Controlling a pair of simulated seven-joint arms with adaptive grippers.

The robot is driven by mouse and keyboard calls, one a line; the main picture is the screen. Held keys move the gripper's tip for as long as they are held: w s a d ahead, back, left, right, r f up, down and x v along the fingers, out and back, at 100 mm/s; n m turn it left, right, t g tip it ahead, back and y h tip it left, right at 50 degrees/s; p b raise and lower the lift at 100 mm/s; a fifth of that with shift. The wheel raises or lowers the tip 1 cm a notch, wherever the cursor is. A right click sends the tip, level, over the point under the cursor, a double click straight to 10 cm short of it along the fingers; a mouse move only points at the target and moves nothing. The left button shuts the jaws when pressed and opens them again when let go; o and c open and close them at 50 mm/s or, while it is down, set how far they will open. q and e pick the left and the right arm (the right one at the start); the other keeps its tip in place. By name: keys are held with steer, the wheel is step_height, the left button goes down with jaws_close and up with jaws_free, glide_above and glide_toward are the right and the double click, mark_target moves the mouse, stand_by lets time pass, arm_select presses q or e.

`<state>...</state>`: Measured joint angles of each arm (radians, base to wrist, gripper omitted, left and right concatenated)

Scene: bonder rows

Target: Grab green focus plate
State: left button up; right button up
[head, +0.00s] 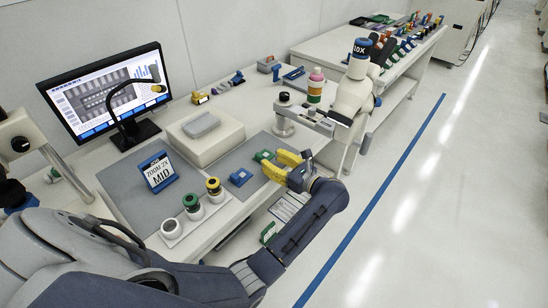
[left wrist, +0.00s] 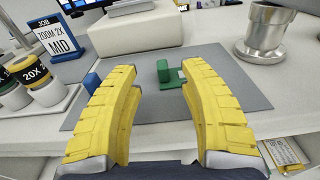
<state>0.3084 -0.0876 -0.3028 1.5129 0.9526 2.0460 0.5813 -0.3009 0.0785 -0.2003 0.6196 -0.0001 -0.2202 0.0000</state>
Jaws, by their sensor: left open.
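The green focus plate (head: 263,155) stands on the grey mat, right of a blue plate (head: 240,177). In the left wrist view the green plate (left wrist: 168,76) shows as an upright piece on a low base, ahead of and between my yellow fingers. My left gripper (head: 272,161) is open and empty, with its fingertips close to the green plate and apart from it as far as I can tell. In the left wrist view the blue plate (left wrist: 92,82) is partly hidden behind the left finger. My right gripper is not in view.
A metal cup (left wrist: 265,32) and a microscope (head: 353,92) stand to the right. A pale raised block (head: 215,147) lies behind the mat.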

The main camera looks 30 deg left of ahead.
mark_target(260, 155)
arm_select(q)
steer(key=shift+w+f+n+g+h, duration=0.1)
steer(key=shift+f+n+g+h, duration=0.2)
steer(key=shift+f+n, duration=0.1)
steer(key=shift+x, duration=3.6)
steer(key=shift+d, duration=0.1)
jaws_close()
